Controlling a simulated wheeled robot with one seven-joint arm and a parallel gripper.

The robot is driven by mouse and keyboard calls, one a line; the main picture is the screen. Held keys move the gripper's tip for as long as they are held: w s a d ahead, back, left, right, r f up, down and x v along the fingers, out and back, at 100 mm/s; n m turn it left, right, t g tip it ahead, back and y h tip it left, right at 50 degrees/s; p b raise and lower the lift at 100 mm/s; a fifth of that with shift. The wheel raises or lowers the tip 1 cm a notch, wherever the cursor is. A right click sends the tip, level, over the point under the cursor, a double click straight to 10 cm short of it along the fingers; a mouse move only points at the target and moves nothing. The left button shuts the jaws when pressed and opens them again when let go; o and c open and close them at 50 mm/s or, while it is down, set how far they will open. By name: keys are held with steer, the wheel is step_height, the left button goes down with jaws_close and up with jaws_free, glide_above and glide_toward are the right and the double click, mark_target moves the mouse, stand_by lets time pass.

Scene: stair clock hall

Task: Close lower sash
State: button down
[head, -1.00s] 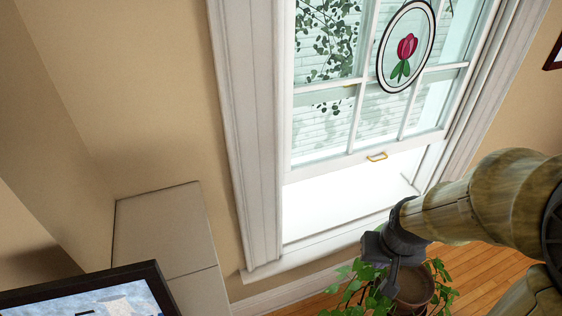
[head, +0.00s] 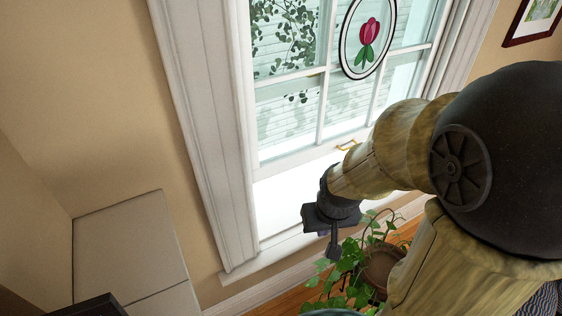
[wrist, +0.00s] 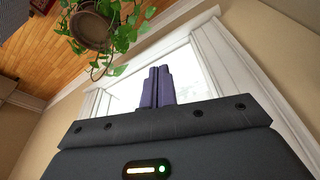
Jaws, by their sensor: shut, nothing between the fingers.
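The lower sash (head: 290,161) is a white frame with glass panes. It stands raised, with a bright open gap between its bottom rail and the sill. A brass handle (head: 347,145) sits on the bottom rail, partly behind my arm. My gripper (head: 334,252) is shut and empty, below and slightly left of the handle, in front of the sill area and apart from the sash. In the wrist view its purple fingers (wrist: 158,87) are together, with the bright window opening behind them. My arm hides the right end of the bottom rail.
A potted plant (head: 381,266) stands on the wood floor just below and right of my gripper, its leaves close to it. A round tulip ornament (head: 368,40) hangs before the upper panes. A pale box-like block (head: 130,245) stands at lower left.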

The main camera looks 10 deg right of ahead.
steer(key=w+f+n+t+y+b, duration=0.1)
steer(key=w+f+t, duration=0.1)
steer(key=w, duration=0.7)
steer(key=w+f+n+t+y+b, duration=0.1)
steer(key=w+t, duration=0.4)
steer(key=w, duration=0.5)
steer(key=w+a+f+n+t+y+b, duration=0.1)
steer(key=w+f+n+t+y+b, duration=0.1)
steer(key=w, duration=0.7)
step_height(320, 180, down, 2)
steer(key=shift+w+f+t+y+b, duration=0.1)
steer(key=shift+w+t+y+b, duration=0.15)
steer(key=shift+t+y+b, duration=0.7)
steer(key=shift+a+t+h+p, duration=0.1)
steer(key=shift+t+h+p, duration=0.15)
steer(key=shift+p, duration=0.05)
steer(key=p, duration=0.4)
glide_above(275, 158)
steer(key=s+d, duration=0.1)
steer(key=s, duration=0.2)
steer(key=shift+s+d+f, duration=0.1)
steer(key=shift+f, duration=0.5)
steer(key=shift+s+d+f, duration=0.1)
steer(key=shift+f, duration=0.45)
step_height(275, 158, down, 2)
steer(key=shift+f+p, duration=0.1)
steer(key=shift+p, duration=0.4)
steer(key=shift+f+p, duration=0.3)
steer(key=shift+f, duration=0.7)
